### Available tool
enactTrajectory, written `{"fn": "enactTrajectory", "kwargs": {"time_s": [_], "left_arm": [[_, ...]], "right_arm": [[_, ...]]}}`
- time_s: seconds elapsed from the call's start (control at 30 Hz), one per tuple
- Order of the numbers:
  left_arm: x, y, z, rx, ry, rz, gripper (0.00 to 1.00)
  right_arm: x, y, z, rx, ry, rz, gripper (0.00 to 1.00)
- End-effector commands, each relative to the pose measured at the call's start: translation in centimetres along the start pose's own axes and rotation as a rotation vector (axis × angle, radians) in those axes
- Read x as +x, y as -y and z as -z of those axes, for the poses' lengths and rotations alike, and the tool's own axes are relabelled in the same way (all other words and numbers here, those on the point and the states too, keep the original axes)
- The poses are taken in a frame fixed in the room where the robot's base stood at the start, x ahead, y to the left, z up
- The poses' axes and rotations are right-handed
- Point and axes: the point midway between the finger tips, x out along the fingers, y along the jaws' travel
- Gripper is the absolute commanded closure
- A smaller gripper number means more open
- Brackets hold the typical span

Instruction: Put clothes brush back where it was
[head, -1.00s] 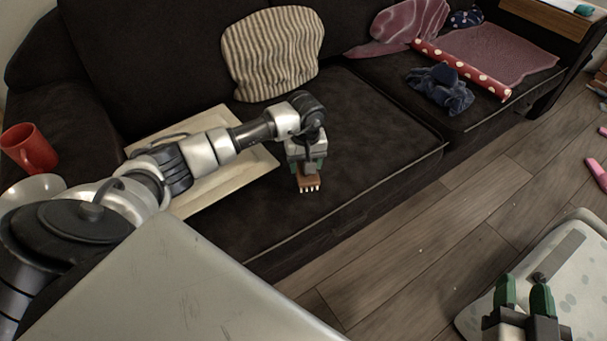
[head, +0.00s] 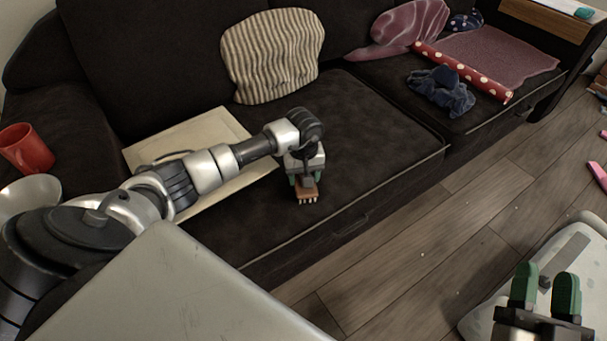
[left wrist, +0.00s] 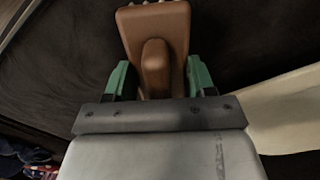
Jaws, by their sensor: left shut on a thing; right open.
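The clothes brush (head: 307,194) has a brown wooden back and pale bristles. My left gripper (head: 305,180) is shut on it and holds it over the front part of the dark sofa seat (head: 375,125). In the left wrist view the brush (left wrist: 153,30) sticks out between the green fingers of my left gripper (left wrist: 158,80), which press on its raised handle. I cannot tell whether the bristles touch the seat. My right gripper (head: 545,290) is open and empty at the lower right, above a pale spotted surface.
A cream tray or board (head: 190,140) lies on the seat under my left arm. A striped cushion (head: 273,55) leans on the backrest. A blue cloth (head: 441,90) and a red dotted roll (head: 462,70) lie to the right. A red mug (head: 28,150) stands at the left.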

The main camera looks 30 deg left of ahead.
Motion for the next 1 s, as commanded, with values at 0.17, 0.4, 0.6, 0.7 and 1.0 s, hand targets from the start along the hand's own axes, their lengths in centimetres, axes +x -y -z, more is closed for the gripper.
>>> {"fn": "enactTrajectory", "kwargs": {"time_s": [0.17,0.4,0.6,0.7,1.0], "left_arm": [[0.1,0.0,0.0,0.0,0.0,0.0,0.3],[0.1,0.0,0.0,0.0,0.0,0.0,0.2],[-0.1,0.0,0.0,0.0,0.0,0.0,0.2],[-0.8,0.0,0.1,0.0,-0.001,-0.001,0.2],[-5.3,0.0,0.1,0.0,-0.003,-0.001,0.2]], "right_arm": [[0.1,0.1,0.3,0.001,-0.022,0.001,0.57],[0.1,0.1,0.2,0.001,-0.018,0.001,0.57],[0.1,0.1,0.1,0.001,-0.002,0.001,0.57],[-0.1,-0.1,-0.7,-0.001,0.073,-0.003,0.57],[-1.4,-0.8,-4.2,-0.009,0.383,-0.02,0.57]]}}
